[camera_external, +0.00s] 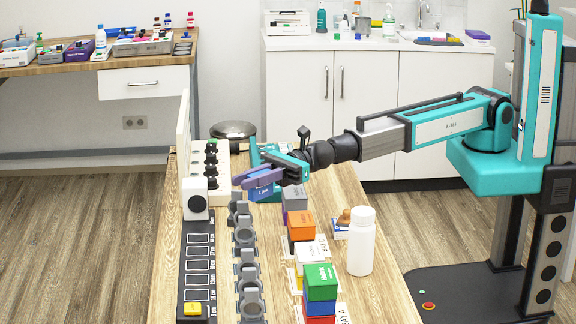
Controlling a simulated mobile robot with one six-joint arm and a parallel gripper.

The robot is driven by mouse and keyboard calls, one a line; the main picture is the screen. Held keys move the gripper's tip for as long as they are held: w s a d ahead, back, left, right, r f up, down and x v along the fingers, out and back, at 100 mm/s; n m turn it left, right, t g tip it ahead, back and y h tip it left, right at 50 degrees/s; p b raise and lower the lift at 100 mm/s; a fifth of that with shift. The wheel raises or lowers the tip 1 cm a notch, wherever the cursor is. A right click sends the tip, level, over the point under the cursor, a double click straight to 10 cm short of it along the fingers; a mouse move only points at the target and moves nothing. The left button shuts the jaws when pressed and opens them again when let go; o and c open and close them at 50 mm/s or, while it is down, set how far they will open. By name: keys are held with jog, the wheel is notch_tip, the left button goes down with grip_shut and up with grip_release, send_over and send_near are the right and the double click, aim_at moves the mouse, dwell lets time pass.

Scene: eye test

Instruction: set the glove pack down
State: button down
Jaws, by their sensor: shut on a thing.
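My gripper (262,180) reaches in from the right over the long wooden table. It is shut on a small blue and purple pack with pale lettering, which I take to be the glove pack (262,191). The pack hangs at the far part of the table, between the row of grey holders and the stacked boxes. Gripper parts hide some of it. I cannot tell from this view whether its underside touches anything.
Grey ring holders (249,292) run along the wooden table (385,295). Beside them are a black marked strip (198,240), stacked coloured boxes (320,281) and a white bottle (361,243). Bare wood shows at the front right. A dark round lid (232,130) stands behind.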

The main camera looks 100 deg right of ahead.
aim_at(256, 189)
jog(key=s+a+b, duration=0.1)
jog(key=s+a, duration=0.1)
jog(key=a, duration=0.6)
jog(key=shift+s+a+r+m+t+h+b, duration=0.2)
jog(key=shift+r+m+t+h+b, duration=0.1)
jog(key=shift+r, duration=0.1)
jog(key=shift+s+a, duration=0.2)
jog(key=shift+a, duration=0.25)
jog(key=s+a+r+m+t+h+b, duration=0.1)
jog(key=s+a+b, duration=0.2)
jog(key=s+a, duration=0.4)
jog(key=s+a+h+b, duration=0.15)
jog(key=s+a, duration=0.35)
jog(key=a, duration=0.5)
jog(key=s+a+f+m+h+b, duration=0.1)
jog(key=s+f+b, duration=0.4)
jog(key=shift+a+m+t+b, duration=0.3)
jog(key=shift+a+t+b, duration=0.1)
jog(key=shift+s+f, duration=0.1)
jog(key=shift+f, duration=0.05)
jog(key=shift+f+b, duration=0.5)
jog(key=shift+f, duration=2.6)
